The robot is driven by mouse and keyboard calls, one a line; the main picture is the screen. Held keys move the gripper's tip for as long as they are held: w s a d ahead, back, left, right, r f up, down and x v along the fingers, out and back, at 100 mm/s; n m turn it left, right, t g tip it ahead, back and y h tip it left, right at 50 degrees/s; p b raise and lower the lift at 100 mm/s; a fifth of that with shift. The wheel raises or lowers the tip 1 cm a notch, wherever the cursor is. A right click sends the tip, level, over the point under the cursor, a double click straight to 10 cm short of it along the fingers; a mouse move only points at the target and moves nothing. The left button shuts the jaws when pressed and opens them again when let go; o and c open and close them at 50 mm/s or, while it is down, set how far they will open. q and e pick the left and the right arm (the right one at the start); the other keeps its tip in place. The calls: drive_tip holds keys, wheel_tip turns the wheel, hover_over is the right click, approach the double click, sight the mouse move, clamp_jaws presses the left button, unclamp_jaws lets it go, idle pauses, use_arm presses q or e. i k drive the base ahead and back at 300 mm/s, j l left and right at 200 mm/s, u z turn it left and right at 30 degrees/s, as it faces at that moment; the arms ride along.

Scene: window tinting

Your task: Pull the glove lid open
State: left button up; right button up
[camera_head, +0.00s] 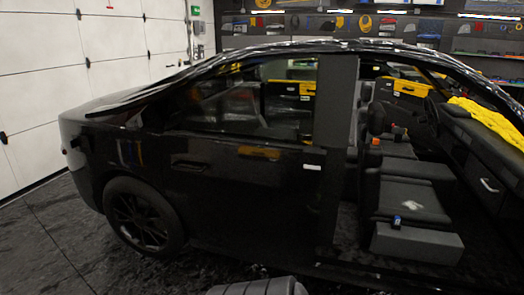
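The glove lid (472,176) is on the black dashboard at the right, seen through the car's open front doorway. A light, silver-looking handle (490,185) shows on it. The lid looks shut, though the dark panel makes its edges hard to see. Neither of my grippers can be made out in the head view, and nothing is seen touching the handle.
The black car (240,185) fills the middle, its rear door shut. The front seat (405,195) holds a small blue-and-white bottle (396,222) and a white item (411,205). A yellow cloth (485,115) lies on the dashboard. Dark floor (50,245) is clear at left.

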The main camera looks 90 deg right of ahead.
sight(482, 185)
drive_tip(key=z, duration=4.3)
drive_tip(key=i+z, duration=0.1)
drive_tip(key=i, duration=0.2)
